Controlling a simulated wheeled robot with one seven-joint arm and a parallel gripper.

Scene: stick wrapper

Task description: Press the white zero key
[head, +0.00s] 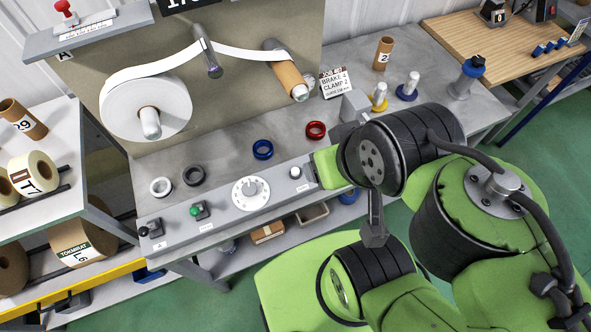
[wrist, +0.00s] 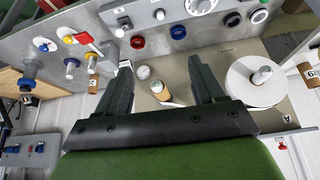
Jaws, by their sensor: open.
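A small pale round button (head: 295,172), which may be the white zero key, sits on the grey control strip (head: 225,208) along the bench's front, right of the white dial (head: 250,193). No label on it is readable. In the wrist view, a matching pale button (wrist: 159,14) shows at the top edge, beside the dial (wrist: 200,5). My gripper (wrist: 161,62) is open and empty, its two dark fingers apart, with the button beyond and above the gap. In the head view my arm hides the fingers and the strip's right end.
Black (head: 193,176), blue (head: 263,149) and red (head: 316,131) rings lie on the bench behind the strip. A green button (head: 196,210) sits left of the dial. A white roll (head: 146,107) and a cardboard-core roll (head: 287,76) stand on the upright panel.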

